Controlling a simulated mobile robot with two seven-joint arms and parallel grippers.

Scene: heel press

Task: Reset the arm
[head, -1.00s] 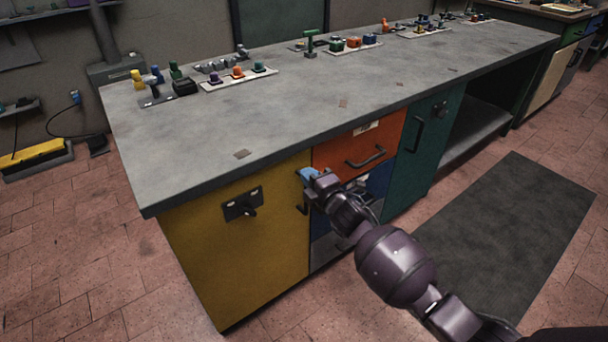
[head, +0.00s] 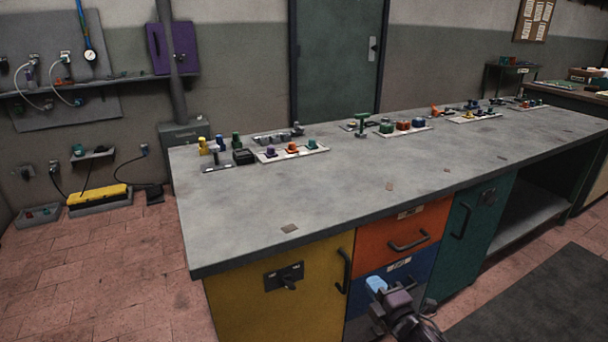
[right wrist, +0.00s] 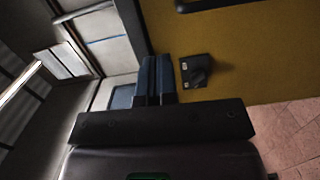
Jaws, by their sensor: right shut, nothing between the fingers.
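My right gripper (head: 376,285) shows at the bottom of the head view, in front of the blue drawer (head: 408,274). Its blue fingers are shut with nothing between them. In the right wrist view the shut fingers (right wrist: 156,80) lie side by side, with the yellow door (right wrist: 235,50) and its dark latch (right wrist: 197,71) beyond them. The yellow door also shows in the head view (head: 240,308); its latch and handle are clear of the gripper. My left gripper is not in view.
The grey workbench (head: 300,195) fills the middle, with several small coloured parts along its back edge. An orange drawer (head: 385,238) and a green door (head: 487,215) face the front. A dark mat (head: 545,295) lies on the floor at right. Floor at left is open.

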